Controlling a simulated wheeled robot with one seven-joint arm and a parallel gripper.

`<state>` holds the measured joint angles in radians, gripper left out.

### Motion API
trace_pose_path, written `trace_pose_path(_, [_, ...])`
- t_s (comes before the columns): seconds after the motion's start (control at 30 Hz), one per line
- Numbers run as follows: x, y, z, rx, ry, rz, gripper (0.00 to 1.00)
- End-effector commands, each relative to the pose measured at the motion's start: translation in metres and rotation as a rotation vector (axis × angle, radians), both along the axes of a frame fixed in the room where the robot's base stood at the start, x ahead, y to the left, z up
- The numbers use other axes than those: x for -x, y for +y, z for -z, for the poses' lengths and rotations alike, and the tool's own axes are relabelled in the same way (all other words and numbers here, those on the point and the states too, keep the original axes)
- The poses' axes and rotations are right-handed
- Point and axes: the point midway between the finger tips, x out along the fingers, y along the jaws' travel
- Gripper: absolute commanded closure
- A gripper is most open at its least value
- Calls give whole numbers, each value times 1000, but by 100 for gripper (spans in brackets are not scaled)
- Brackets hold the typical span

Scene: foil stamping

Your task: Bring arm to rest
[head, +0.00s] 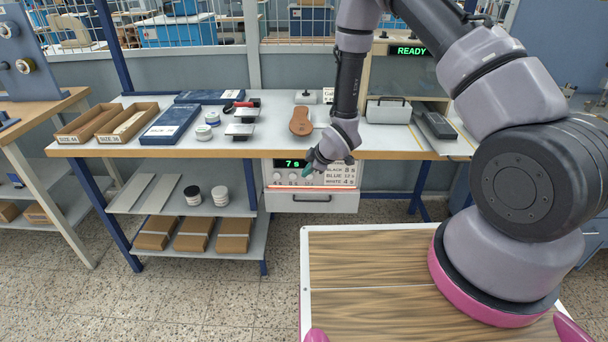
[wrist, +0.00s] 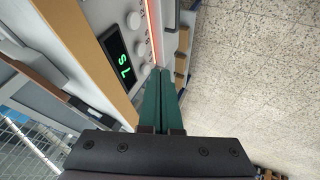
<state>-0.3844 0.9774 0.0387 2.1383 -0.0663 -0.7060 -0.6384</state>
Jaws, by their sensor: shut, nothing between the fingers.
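My gripper (head: 308,169) hangs at the front edge of the workbench (head: 230,153), in front of the control panel below the tabletop. In the wrist view its two green fingers (wrist: 160,72) lie together, shut and empty. The control panel (head: 285,176) has a green "7 s" display, which also shows in the wrist view (wrist: 123,66), beside white knobs (wrist: 133,20). My fingertips look close to the knobs; I cannot tell whether they touch. My arm reaches from the right, bent at the elbow above the bench.
A brown sole (head: 301,121) lies on the bench, with blue boxes (head: 172,120), cardboard trays (head: 88,122), small jars (head: 204,132) and a red-handled tool (head: 242,104) to its left. A "READY" sign (head: 408,50) is lit at the back. The speckled floor (head: 200,290) is open at the front left.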

Motion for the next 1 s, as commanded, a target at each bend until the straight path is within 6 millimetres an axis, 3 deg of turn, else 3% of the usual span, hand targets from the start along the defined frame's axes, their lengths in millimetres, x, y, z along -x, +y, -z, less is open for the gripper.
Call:
trace_pose_path(0.3, [-1,-1,-2,0,0,2,100])
trace_pose_path(0.43, [-11,-8,-24,-7,2,53,100])
trace_pose_path(0.57, [-29,-30,-80,-26,13,177,100])
trace_pose_path(0.7, [-40,-64,-154,-65,41,360,100])
trace_pose_path(0.87, [-33,-103,-233,-127,77,566,100])
trace_pose_path(1.0, [-13,-137,-297,-198,111,740,100])
